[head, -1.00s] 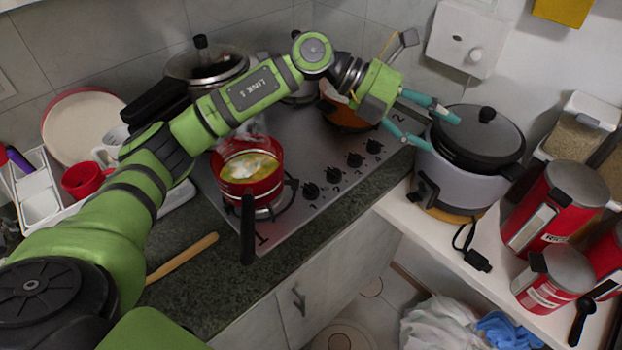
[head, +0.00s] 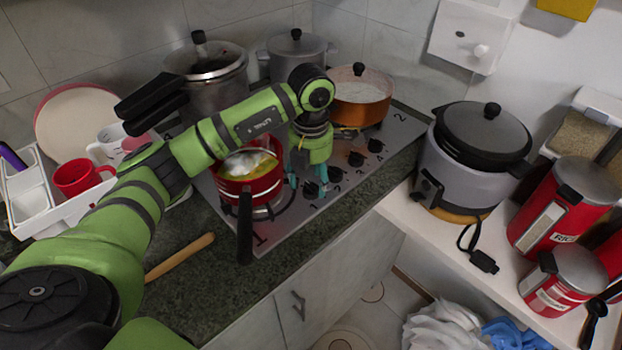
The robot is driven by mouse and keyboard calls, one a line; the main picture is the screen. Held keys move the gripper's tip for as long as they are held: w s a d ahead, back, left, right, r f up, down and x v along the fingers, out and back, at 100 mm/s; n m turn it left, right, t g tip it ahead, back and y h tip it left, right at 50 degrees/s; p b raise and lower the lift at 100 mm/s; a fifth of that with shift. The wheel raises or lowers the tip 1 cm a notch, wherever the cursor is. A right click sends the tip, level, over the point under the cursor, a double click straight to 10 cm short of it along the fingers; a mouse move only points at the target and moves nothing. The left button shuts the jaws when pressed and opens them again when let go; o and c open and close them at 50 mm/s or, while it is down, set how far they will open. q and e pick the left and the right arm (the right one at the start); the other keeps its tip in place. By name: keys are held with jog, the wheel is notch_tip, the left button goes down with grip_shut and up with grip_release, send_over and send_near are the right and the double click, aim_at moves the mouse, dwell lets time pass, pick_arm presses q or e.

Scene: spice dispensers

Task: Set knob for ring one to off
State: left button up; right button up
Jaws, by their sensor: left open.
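The steel stove top (head: 285,218) has a row of black knobs along its front edge. The knob nearest the printed 1 and the red pot (head: 268,183), apparently the ring one knob (head: 311,188), shows just below my gripper. My left gripper (head: 309,185) points down over this end of the row, its teal fingers apart on either side of that knob. Whether they touch it I cannot tell. The second knob is mostly hidden by a finger; two farther knobs (head: 356,159) are clear. The knob's setting is too small to read. My right gripper is not in view.
The red pot's black handle (head: 246,228) sticks out over the front edge, left of the gripper. An orange pot (head: 361,100) stands behind, with lidded pots at the back. A rice cooker (head: 470,165) stands right. A wooden stick (head: 180,257) lies on the dark counter.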

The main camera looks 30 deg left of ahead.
pick_arm(q)
jog(key=shift+f, duration=0.9)
jog(key=c, duration=1.1)
jog(key=shift+n, duration=0.4)
jog(key=shift+c, duration=0.2)
jog(key=o, duration=1.1)
jog(key=shift+o, duration=0.2)
jog(key=shift+r, duration=0.1)
